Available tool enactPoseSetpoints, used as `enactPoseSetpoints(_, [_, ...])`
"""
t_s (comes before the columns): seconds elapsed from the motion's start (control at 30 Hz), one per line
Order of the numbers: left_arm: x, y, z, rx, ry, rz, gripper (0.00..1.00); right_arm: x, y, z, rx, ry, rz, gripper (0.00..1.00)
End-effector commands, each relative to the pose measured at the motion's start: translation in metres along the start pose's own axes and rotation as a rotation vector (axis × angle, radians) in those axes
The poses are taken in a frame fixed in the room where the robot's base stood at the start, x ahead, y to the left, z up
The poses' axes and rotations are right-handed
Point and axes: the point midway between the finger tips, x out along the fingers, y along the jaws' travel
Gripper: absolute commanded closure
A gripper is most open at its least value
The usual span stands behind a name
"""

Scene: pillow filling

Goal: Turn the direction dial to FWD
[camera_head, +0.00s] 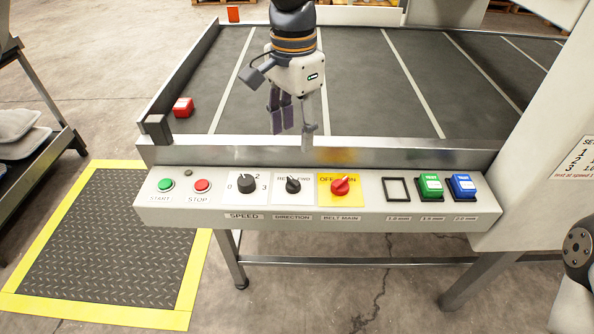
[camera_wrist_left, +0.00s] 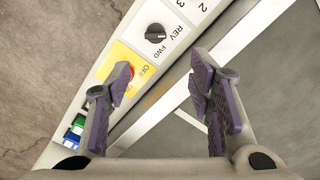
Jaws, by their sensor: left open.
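The direction dial (camera_head: 293,185) is a black knob on a white plate, between the speed dial and the belt main switch on the control panel. It also shows in the left wrist view (camera_wrist_left: 155,33), with REV and FWD printed beside it. I cannot tell for sure which mark its pointer faces. My left gripper (camera_head: 294,136) is above the panel's back edge, behind and above the dial, fingers pointing down. In the left wrist view its fingers (camera_wrist_left: 165,75) are apart with nothing between them. The gripper is not touching the dial. My right gripper is not in view.
The red belt main switch (camera_head: 340,187) is right of the dial, the black speed dial (camera_head: 246,183) left. Green START (camera_head: 165,185) and red STOP (camera_head: 202,186) buttons sit further left. A metal rail (camera_head: 400,152) runs behind the panel, before the dark conveyor belt (camera_head: 370,95).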

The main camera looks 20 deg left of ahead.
Motion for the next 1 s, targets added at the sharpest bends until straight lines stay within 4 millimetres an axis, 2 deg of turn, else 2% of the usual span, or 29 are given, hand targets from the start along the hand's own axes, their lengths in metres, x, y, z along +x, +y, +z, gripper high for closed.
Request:
enactPoseSetpoints(0.2, [0.057, 0.002, 0.002, -0.001, -0.006, 0.007, 0.52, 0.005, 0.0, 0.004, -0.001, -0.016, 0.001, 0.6])
enactPoseSetpoints(0.4, [0.098, 0.002, 0.002, -0.001, -0.005, 0.006, 0.52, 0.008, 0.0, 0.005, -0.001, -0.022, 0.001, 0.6])
enactPoseSetpoints(0.53, [0.11, 0.002, 0.001, -0.001, -0.002, 0.004, 0.52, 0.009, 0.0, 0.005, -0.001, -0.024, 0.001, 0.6])
enactPoseSetpoints(0.8, [0.112, 0.002, 0.001, -0.001, -0.001, 0.003, 0.52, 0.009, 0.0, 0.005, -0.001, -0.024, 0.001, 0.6])
enactPoseSetpoints(0.87, [0.112, 0.002, 0.001, -0.001, -0.001, 0.003, 0.63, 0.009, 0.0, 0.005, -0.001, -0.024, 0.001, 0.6])
enactPoseSetpoints(1.0, [0.112, 0.002, 0.001, -0.001, -0.001, 0.004, 0.95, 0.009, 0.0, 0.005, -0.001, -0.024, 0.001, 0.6])
